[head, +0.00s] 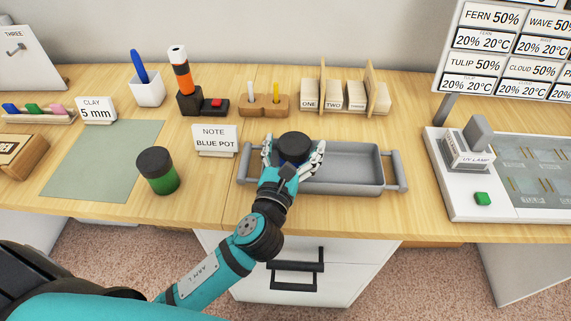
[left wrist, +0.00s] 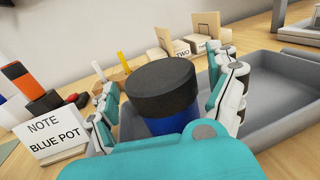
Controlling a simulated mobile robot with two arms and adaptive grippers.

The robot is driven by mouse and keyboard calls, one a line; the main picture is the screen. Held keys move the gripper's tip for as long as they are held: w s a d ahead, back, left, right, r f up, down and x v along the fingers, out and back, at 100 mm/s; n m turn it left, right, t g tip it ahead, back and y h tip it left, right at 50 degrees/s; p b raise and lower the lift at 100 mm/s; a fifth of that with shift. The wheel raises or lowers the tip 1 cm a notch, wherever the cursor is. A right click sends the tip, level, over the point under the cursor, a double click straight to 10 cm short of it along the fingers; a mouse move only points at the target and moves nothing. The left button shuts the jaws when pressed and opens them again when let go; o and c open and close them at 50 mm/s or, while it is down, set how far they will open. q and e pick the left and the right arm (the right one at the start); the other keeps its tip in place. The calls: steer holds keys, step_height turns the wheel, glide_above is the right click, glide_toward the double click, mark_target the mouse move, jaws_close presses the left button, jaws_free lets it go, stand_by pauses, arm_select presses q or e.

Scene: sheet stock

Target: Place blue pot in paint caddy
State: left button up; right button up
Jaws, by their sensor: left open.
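The blue pot (head: 295,146), with a black lid, stands upright at the left part of the grey paint caddy (head: 345,188). In the left wrist view the pot's blue body (left wrist: 172,124) shows below the lid; its base is hidden, so I cannot tell whether it rests on the caddy floor. My left gripper (head: 294,144) is open, with one finger on each side of the pot. The fingers also show around it in the left wrist view (left wrist: 168,100). A note card (head: 215,139) reads "BLUE POT". My right gripper is out of view.
A green pot (head: 158,170) with a dark lid stands left of the caddy, by a green mat (head: 95,175). A UV lamp unit (head: 468,150) stands to the right. The caddy's right part is empty.

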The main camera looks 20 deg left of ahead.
arm_select(q)
steer(key=s, duration=1)
steer(key=shift+d+b, duration=0.25)
steer(key=shift+b, duration=0.1)
steer(key=shift+s, duration=0.55)
steer(key=shift+r, duration=0.1)
